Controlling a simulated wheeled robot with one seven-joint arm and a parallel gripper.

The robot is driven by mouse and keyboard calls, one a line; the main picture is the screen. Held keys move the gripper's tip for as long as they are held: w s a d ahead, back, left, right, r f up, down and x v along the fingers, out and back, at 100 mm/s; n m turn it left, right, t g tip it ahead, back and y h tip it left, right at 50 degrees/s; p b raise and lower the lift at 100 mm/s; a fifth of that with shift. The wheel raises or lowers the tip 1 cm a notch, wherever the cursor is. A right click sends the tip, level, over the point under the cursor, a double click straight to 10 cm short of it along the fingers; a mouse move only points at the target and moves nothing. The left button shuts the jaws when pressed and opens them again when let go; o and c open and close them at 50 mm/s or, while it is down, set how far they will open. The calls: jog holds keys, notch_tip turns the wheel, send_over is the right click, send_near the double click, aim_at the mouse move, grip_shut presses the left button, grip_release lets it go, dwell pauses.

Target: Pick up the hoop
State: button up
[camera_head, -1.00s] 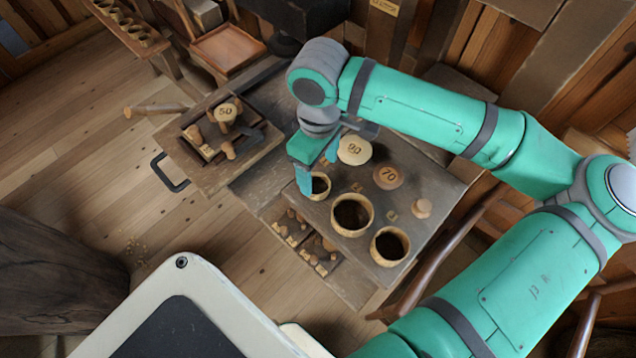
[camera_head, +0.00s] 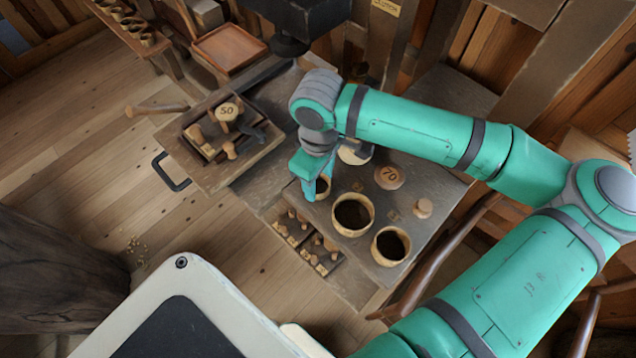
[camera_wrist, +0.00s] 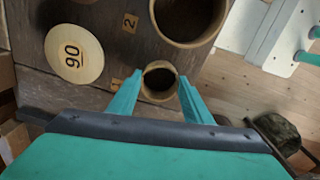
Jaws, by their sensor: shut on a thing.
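The hoop (camera_head: 323,197) is the smallest of three hollow, tan wooden rings in a row on the dark work board. My gripper (camera_head: 313,190) is at it, pointing down, and hides part of it in the head view. In the wrist view the teal fingertips (camera_wrist: 159,84) sit on opposite sides of the hoop (camera_wrist: 160,99), shut on its outer wall. The hoop looks upright, with its dark opening facing up. I cannot tell whether it touches the board or is slightly raised.
A medium ring (camera_head: 353,231) and another ring (camera_head: 391,262) stand close on the right. A disc marked 70 (camera_head: 390,177), a 90 disc (camera_wrist: 74,54) and a knob (camera_head: 423,208) are near. Small turned pieces lie in trays (camera_head: 325,272) in front.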

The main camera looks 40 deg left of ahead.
jog(key=shift+r, duration=0.45)
notch_tip(320, 180, up, 2)
jog(key=shift+r, duration=0.15)
jog(key=s+r, duration=0.9)
jog(key=s, duration=0.4)
jog(key=shift+s+d+r, duration=0.3)
jog(key=shift+s+r, duration=0.05)
jog(key=shift+r, duration=0.05)
